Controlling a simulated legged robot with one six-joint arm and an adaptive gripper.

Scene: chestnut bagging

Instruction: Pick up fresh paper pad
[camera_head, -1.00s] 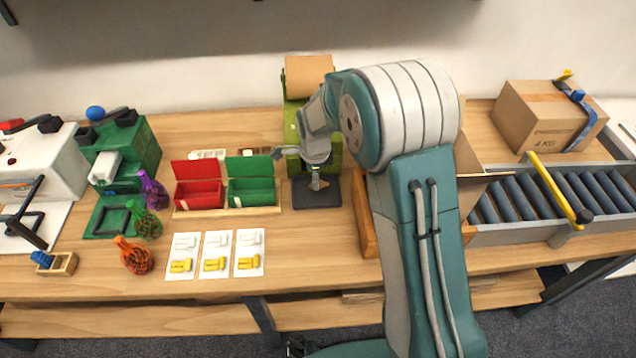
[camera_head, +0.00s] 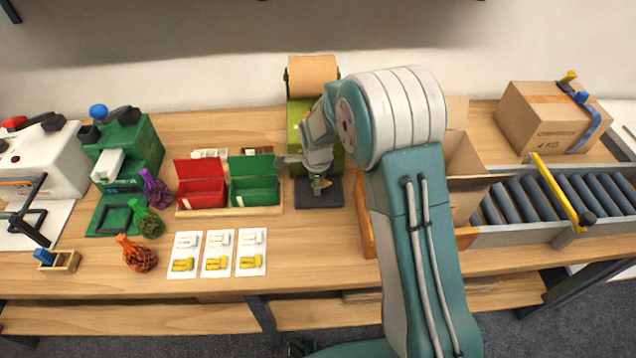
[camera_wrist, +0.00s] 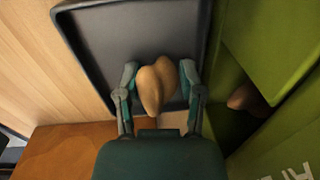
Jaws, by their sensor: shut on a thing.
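The paper pad (camera_wrist: 155,90) is a tan, folded, two-lobed piece in the wrist view. My gripper (camera_wrist: 160,88) is shut on it, with one finger at each side. It is over the dark tray (camera_wrist: 110,40) in front of the green paper machine (camera_wrist: 270,40). In the head view my gripper (camera_head: 319,184) is low over the dark tray (camera_head: 318,200), and the pad is barely visible there. I cannot tell whether the pad touches the tray. The paper roll (camera_head: 313,76) sits on top of the machine (camera_head: 295,115).
Another brown piece (camera_wrist: 243,97) shows in the machine's dark opening. Left of the tray are a green bin (camera_head: 254,191) and a red bin (camera_head: 202,194). An open cardboard box (camera_head: 465,170) and a roller conveyor (camera_head: 560,195) are at right. Label cards (camera_head: 217,253) lie in front.

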